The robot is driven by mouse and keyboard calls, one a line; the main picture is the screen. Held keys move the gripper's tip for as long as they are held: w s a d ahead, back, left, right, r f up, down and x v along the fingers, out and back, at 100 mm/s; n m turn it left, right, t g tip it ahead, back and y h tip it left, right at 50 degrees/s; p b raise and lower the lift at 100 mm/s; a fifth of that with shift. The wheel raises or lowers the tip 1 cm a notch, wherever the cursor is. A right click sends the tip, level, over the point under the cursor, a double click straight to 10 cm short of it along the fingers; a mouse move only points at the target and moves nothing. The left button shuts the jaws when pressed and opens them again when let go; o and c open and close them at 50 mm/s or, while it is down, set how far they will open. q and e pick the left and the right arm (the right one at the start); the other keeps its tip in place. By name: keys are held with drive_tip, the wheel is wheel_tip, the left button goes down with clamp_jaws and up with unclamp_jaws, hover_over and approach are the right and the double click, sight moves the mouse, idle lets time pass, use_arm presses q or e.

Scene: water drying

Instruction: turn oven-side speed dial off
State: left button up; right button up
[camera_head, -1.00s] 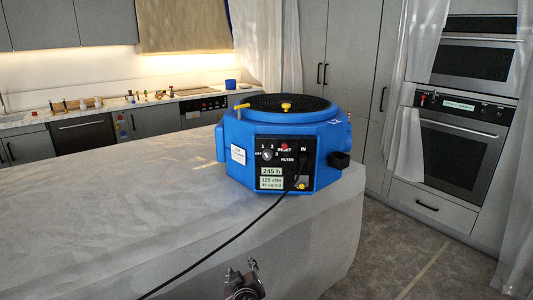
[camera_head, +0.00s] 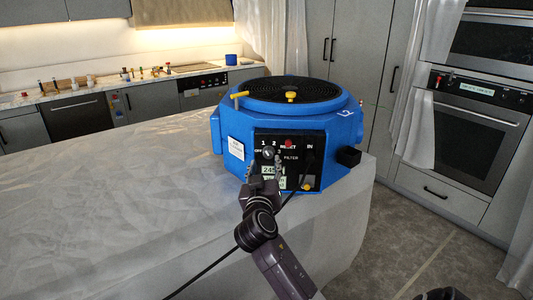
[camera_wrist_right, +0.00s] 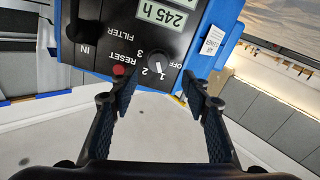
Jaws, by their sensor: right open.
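The speed dial (camera_head: 268,152) is a small round knob on the black front panel (camera_head: 307,148) of a blue machine (camera_head: 225,130). Labels OFF, 1, 2 and 3 surround it. In the right wrist view, upside down, the dial (camera_wrist_right: 157,61) has a pale pointer mark; which label it points to is hard to tell. My right gripper (camera_head: 264,171) is open in front of the panel. In the wrist view the dial lies just beyond the gap between the fingertips (camera_wrist_right: 159,88), with nothing held. My left gripper is out of view.
A red reset button (camera_head: 289,144) is right of the dial, near one fingertip in the wrist view. A black cable (camera_head: 225,257) runs down from the panel. The machine stands on a sheet-covered counter (camera_head: 110,190). Wall ovens (camera_head: 475,140) are at the right.

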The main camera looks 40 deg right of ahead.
sight(268, 155)
drive_tip(key=p+x, duration=0.1)
drive_tip(key=x, duration=0.3)
drive_tip(key=shift+s+d, duration=0.15)
drive_tip(key=shift+d, duration=0.05)
drive_tip(key=shift+w+d+f, duration=0.1)
drive_tip(key=shift+w+d, duration=0.3)
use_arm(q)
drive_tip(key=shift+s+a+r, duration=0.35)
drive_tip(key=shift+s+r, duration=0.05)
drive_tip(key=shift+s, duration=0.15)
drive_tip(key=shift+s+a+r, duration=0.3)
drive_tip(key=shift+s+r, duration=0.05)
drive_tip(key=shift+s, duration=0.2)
use_arm(e)
drive_tip(key=shift+f, duration=0.1)
drive_tip(key=c, duration=1.2)
